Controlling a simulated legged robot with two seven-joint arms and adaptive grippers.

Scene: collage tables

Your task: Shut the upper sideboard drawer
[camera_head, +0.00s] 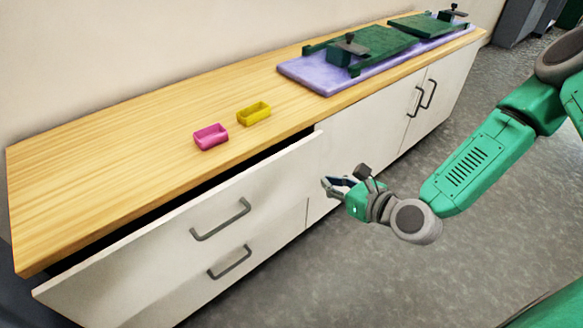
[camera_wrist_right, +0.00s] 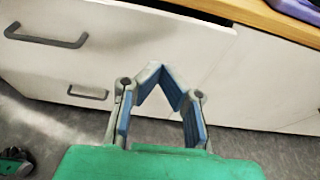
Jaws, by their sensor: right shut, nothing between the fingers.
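The white upper sideboard drawer (camera_head: 275,175) stands pulled out, with a dark gap between its front and the wooden top. Its grey bar handle (camera_head: 220,220) is on the front, and the drawer also shows in the right wrist view (camera_wrist_right: 120,45). My right gripper (camera_head: 326,186) is shut and empty, just to the right of the drawer's right end in the head view. In the wrist view its fingertips (camera_wrist_right: 160,70) meet in front of the white fronts. I cannot tell whether they touch. My left gripper is not in view.
A lower drawer handle (camera_head: 230,262) sits below. Cupboard doors with upright handles (camera_head: 430,93) are farther right. On the wooden top (camera_head: 110,170) are a pink tray (camera_head: 211,137), a yellow tray (camera_head: 254,113) and a purple mat (camera_head: 310,78) bearing green devices. The grey floor (camera_head: 390,280) is clear.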

